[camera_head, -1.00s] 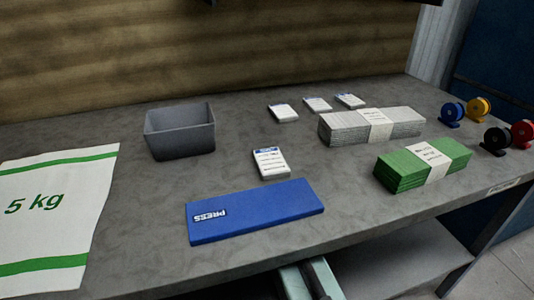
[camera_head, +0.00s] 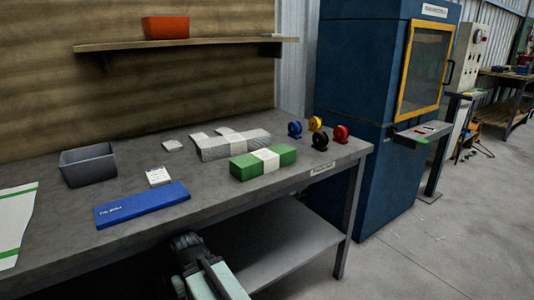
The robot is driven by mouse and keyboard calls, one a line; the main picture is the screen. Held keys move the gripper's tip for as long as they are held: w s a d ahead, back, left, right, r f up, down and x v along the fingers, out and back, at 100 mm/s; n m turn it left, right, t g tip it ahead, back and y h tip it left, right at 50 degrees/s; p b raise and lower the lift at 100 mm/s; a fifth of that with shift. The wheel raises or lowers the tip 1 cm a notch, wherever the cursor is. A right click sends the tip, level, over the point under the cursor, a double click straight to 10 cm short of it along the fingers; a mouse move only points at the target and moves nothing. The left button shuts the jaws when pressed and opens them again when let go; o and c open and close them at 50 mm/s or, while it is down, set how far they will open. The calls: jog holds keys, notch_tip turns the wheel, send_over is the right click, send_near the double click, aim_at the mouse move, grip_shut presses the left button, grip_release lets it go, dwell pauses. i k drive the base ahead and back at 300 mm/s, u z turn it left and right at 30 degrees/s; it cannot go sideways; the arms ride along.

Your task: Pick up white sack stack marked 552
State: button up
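A white-grey sack stack (camera_head: 213,150) with a paper band lies flat on the grey workbench, behind a green sack stack (camera_head: 245,169) with a similar band. I cannot read any number on either band, so the 552 mark is not confirmed. Part of my arm, with a dark end and pale green links, shows low in front of the bench, apart from both stacks. My gripper (camera_head: 187,245) seems to be at that dark end, but its fingers cannot be made out.
A grey bin (camera_head: 88,166), a white pad (camera_head: 158,176) and a blue slab (camera_head: 142,205) stand left on the bench (camera_head: 70,228). Small cards lie near the white stack. Colored reels (camera_head: 341,134) stand right. A shelf (camera_head: 200,43) with an orange bin (camera_head: 166,27) hangs above. A blue cabinet (camera_head: 352,90) stands right.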

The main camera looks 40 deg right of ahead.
aim_at(233, 145)
jog(key=k, duration=0.45)
jog(key=z, duration=2.4)
jog(key=k, duration=0.95)
jog(key=u, duration=1.35)
jog(key=i, duration=2.5)
jog(key=u, duration=0.05)
